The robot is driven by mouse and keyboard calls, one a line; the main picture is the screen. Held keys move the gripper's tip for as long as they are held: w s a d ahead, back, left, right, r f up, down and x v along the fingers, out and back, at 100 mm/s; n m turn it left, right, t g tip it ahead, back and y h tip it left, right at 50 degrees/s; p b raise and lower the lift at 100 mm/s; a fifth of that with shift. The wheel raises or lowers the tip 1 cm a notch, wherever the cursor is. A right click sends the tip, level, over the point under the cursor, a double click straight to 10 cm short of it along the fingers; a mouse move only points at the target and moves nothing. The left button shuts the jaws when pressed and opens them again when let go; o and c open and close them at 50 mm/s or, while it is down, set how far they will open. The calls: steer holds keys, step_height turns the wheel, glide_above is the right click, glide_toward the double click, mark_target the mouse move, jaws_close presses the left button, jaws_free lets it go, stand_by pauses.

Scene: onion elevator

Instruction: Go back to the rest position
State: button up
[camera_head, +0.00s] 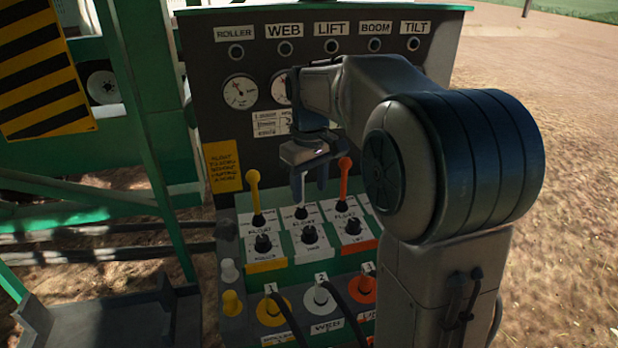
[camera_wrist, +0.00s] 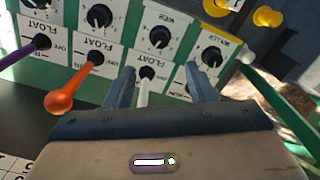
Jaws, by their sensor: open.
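My gripper (camera_head: 309,190) is open above the middle of the control panel (camera_head: 219,222). In the wrist view, the two fingers of my gripper (camera_wrist: 161,75) stand apart on either side of a white lever (camera_wrist: 143,94), and I cannot tell whether they touch it. In the head view, the base of this middle lever (camera_head: 301,212) shows, and its upper part is hidden by my gripper. A yellow lever (camera_head: 253,182) stands upright to the left. An orange lever (camera_head: 345,172) stands to the right. The orange lever also shows in the wrist view (camera_wrist: 60,100), left of the fingers.
Black knobs (camera_head: 263,243) sit in front of the levers. Hose couplings (camera_head: 269,308) with black hoses stick out below. Round gauges (camera_head: 240,92) and labelled lamps (camera_head: 236,51) are on the upright board behind my gripper. A green post (camera_head: 153,120) stands left; bare ground is to the right.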

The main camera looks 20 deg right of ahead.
steer(key=shift+r, duration=0.8)
steer(key=s+f+m+t, duration=0.1)
steer(key=s+f, duration=0.3)
steer(key=s, duration=0.6)
steer(key=s+f+m+t, duration=0.1)
steer(key=s+f+m, duration=0.3)
steer(key=s, duration=0.6)
steer(key=shift+s+a+t, duration=0.15)
steer(key=shift+s+t, duration=0.2)
steer(key=shift+t, duration=0.05)
steer(key=shift+f, duration=0.1)
